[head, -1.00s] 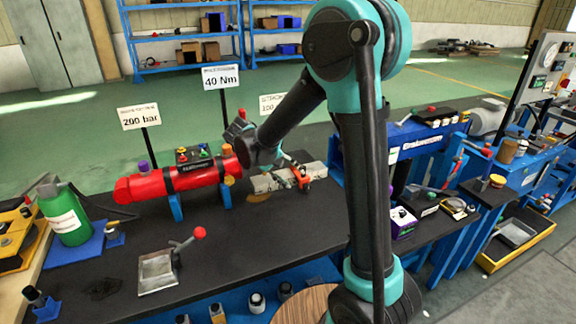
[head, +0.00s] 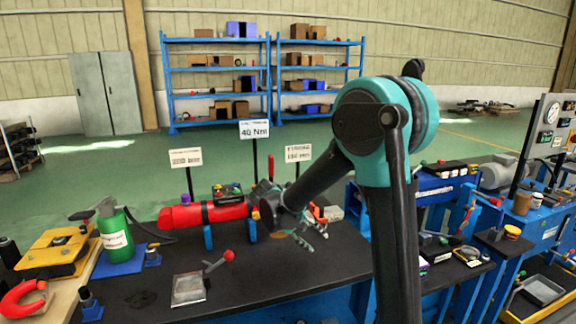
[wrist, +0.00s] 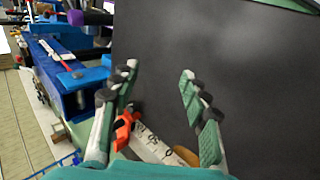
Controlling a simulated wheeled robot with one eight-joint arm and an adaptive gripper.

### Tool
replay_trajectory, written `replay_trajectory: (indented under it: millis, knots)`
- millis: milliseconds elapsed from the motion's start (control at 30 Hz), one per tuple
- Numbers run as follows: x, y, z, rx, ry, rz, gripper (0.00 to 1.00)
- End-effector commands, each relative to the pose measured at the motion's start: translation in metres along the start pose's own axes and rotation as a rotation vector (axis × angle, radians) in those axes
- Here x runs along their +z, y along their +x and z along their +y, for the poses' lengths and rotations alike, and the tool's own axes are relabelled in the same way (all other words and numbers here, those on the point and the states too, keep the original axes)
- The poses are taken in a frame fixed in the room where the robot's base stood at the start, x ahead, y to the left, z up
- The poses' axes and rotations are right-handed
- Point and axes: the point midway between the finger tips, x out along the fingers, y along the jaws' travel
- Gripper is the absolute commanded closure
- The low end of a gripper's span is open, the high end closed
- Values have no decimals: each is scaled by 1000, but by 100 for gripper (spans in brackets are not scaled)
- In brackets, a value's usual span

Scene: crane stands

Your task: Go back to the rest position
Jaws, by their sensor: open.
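My gripper (wrist: 165,100) is open and empty in the wrist view, its two teal and grey fingers spread over the black bench top. Below and between the fingers lies a pale block with round holes (wrist: 150,145), with an orange-red part (wrist: 124,130) at its left end. In the head view my gripper (head: 310,228) hangs above the black bench (head: 250,270), in front of the orange-red part (head: 318,213). The arm partly hides the block there. A red cylinder (head: 180,218) lies on blue supports to the left of the gripper.
Signs on posts, such as the 40 Nm sign (head: 254,129), stand behind the bench. Blue stands (head: 440,200) with tools are at right. The bench front middle is clear.

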Motion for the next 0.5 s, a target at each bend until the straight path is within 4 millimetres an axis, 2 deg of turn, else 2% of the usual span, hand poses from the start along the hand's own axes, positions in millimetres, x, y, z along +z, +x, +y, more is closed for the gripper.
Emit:
replay_trajectory:
  millis: [333,500]
  knots:
    - [26,16,11,-80,19,5,54]
    - [47,28,17,-142,40,12,54]
